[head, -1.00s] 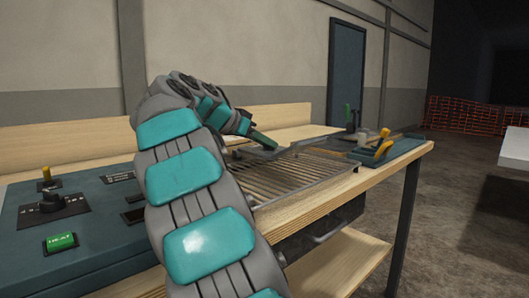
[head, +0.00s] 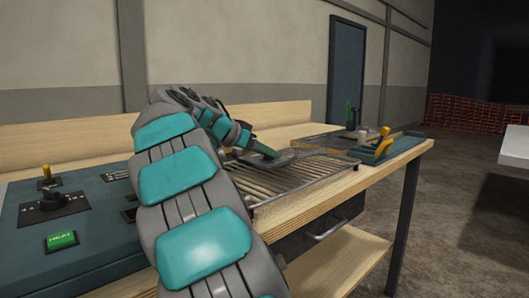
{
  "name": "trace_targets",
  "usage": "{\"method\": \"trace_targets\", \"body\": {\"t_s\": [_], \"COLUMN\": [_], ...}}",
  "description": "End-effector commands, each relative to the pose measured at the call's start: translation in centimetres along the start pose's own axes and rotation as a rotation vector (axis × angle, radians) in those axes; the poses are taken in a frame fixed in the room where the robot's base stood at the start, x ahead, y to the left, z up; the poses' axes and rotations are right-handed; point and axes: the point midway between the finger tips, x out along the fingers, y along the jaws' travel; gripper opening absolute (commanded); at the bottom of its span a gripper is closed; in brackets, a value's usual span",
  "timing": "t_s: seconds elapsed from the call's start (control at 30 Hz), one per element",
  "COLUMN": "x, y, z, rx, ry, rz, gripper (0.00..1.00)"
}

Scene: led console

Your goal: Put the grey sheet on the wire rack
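The wire rack (head: 305,180) lies on the wooden bench in the head view, its bars running under my arm. A small grey sheet (head: 283,158) shows over the far left part of the rack, roughly flat. I cannot tell whether it rests on the bars or is just above them. My gripper (head: 264,150) is at the sheet, with a green finger pointing down onto it. My forearm and wrist hide the other finger and the near left part of the rack, so its opening is unclear.
A teal console (head: 95,235) with a knob, a yellow lever and a green button (head: 61,241) is at left. Beyond the rack is a teal fixture (head: 390,148) with yellow handles, beside a dark plate (head: 325,142). Bare bench (head: 275,133) shows behind my gripper.

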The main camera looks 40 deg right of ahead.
Motion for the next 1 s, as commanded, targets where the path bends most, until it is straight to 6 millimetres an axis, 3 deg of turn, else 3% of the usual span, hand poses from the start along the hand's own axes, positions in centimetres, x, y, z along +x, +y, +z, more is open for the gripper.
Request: {"method": "trace_targets", "body": {"t_s": [0.37, 0.8, 1.0], "x": [-0.7, -9.0, -11.2], "y": [0.0, -0.1, -0.1], "z": [-0.1, 0.0, -0.1], "rx": [0.0, 0.0, -0.001], "ry": [0.001, 0.001, 0.001], "rz": [-0.001, -0.003, 0.0], "gripper": [0.59, 0.59, 0.59]}}
